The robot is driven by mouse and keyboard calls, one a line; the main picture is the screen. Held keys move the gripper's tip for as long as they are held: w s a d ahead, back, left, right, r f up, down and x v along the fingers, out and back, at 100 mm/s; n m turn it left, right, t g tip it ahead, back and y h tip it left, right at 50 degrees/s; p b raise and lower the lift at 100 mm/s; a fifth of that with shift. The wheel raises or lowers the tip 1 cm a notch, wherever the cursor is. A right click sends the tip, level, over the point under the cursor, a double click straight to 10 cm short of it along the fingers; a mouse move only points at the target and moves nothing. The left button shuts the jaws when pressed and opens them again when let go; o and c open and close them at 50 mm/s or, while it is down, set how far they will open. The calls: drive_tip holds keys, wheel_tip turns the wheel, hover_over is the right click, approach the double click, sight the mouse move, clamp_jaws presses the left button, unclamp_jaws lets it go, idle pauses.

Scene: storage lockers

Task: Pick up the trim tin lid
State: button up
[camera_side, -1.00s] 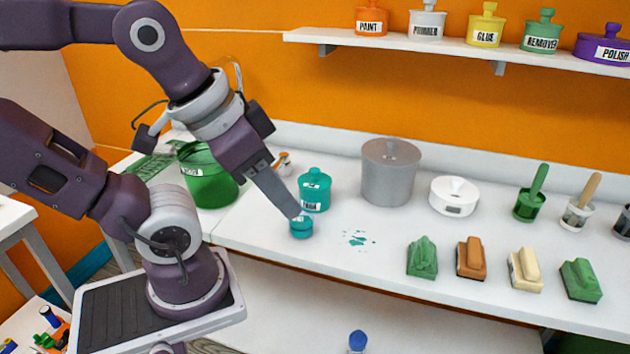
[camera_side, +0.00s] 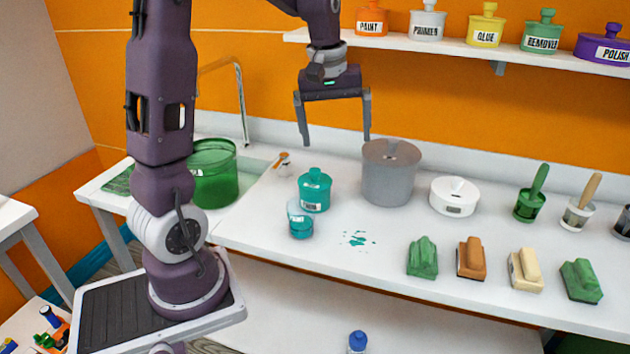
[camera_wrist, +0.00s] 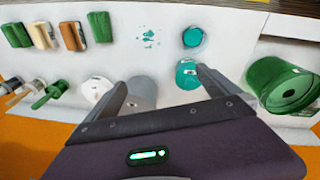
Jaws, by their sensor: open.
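A teal tin (camera_side: 314,198) with a white label too small to read surely stands on the white counter. Its teal lid (camera_side: 314,178), with a round knob on top, sits on it; the lid also shows in the wrist view (camera_wrist: 188,73). A smaller pale container with teal in it (camera_side: 300,228) stands just in front of the tin; its top shows teal in the wrist view (camera_wrist: 192,38). My gripper (camera_side: 337,138) is open and empty, fingers down, raised above the back of the counter. In the side view it is up and right of the lid, touching nothing.
A tall grey lidded pot (camera_side: 390,178) stands right of the tin, with a white round container (camera_side: 454,197) beyond. A green bucket (camera_side: 214,175) is at left. Several blocks and brushes line the right. A shelf (camera_side: 470,52) holds several tins. Teal splashes (camera_side: 357,239) mark the counter.

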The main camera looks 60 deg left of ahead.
sight(315, 170)
drive_tip(key=a+f+n, duration=0.1)
drive_tip(key=a+f, duration=0.2)
drive_tip(key=a, duration=0.1)
drive_tip(key=w+a+f+n+g, duration=0.1)
drive_tip(key=a+f+n, duration=0.1)
drive_tip(key=a+f, duration=0.1)
drive_tip(key=w+a+f+n+g, duration=0.1)
drive_tip(key=a+f+n, duration=0.1)
drive_tip(key=a, duration=0.4)
drive_tip(key=shift+f, duration=0.9)
drive_tip(key=shift+n, duration=0.3)
wheel_tip(315, 170, down, 8)
drive_tip(key=shift+s+a+r, duration=0.1)
drive_tip(key=shift+r, duration=0.1)
drive_tip(key=c, duration=1.3)
